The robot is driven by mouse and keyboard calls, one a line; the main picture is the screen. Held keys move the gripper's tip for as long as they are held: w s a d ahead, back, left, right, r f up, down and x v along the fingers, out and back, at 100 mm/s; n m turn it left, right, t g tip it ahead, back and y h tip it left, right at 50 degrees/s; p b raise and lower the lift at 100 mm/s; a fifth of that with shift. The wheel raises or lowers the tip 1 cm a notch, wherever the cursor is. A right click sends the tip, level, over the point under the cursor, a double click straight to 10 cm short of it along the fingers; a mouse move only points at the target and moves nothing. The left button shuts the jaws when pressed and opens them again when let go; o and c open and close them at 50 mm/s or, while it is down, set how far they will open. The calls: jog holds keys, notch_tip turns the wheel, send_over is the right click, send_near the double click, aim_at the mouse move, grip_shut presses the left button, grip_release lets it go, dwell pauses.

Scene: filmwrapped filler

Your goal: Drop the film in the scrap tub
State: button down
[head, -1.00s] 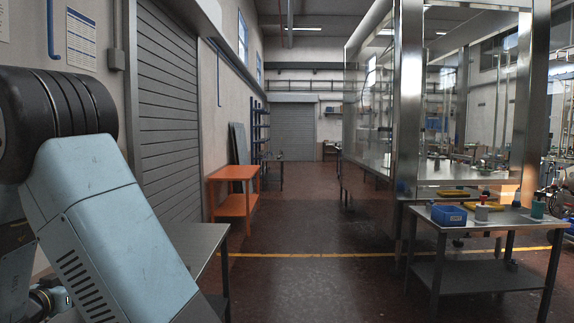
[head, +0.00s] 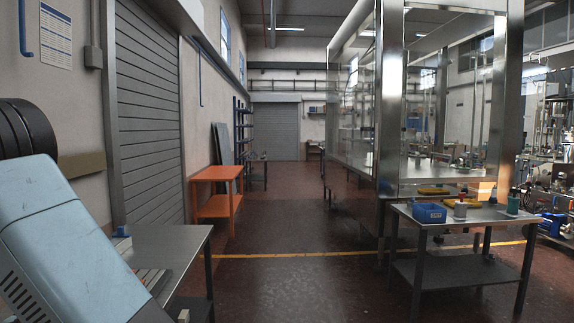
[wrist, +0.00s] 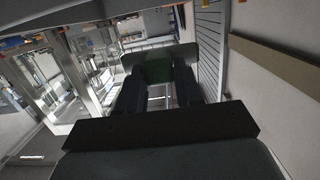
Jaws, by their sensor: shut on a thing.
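My gripper (wrist: 157,88) shows in the wrist view, with its two dark fingers pointing away from the camera. It is shut on a dark green thing (wrist: 157,71) between the fingertips. The picture is too dim to tell whether this is the film. In the head view my gripper is out of sight; only part of my arm shows at the left. I cannot pick out a scrap tub for certain. A small blue bin (head: 429,213) stands on the steel table (head: 470,218) at the right, well away from my arm.
A grey table (head: 180,243) with flat items stands close at left. An orange table (head: 217,174) stands farther along the left wall. A pale cylinder (head: 460,208) and a green container (head: 513,204) stand near the blue bin. The glass-walled frame (head: 390,120) rises behind. The middle floor (head: 270,285) is clear.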

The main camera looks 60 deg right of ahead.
jog(key=c, duration=0.7)
grip_release()
jog(key=shift+o, duration=0.2)
jog(key=shift+a, duration=0.1)
jog(key=v, duration=1.3)
jog(key=shift+s+a, duration=0.15)
jog(key=shift+a, duration=0.1)
